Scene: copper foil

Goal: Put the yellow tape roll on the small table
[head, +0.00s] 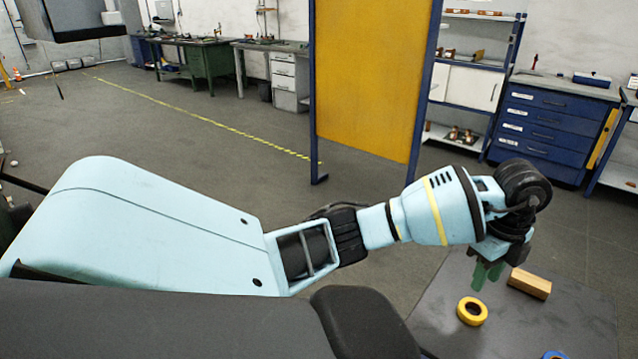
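The yellow tape roll (471,321) lies flat on a dark grey tabletop (440,330) at the lower right of the head view. I cannot tell whether this is the small table; no other small table clearly shows. My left gripper (487,279) points down over the tabletop, behind and slightly right of the roll, apart from it. Its two green fingers look spread with nothing between them. My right gripper is not in view.
A wooden block (530,283) lies just right of my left gripper. Part of a blue round thing (557,355) shows at the bottom edge. A yellow panel (370,75) in a blue frame stands behind my arm. Open grey floor (200,140) lies to the left.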

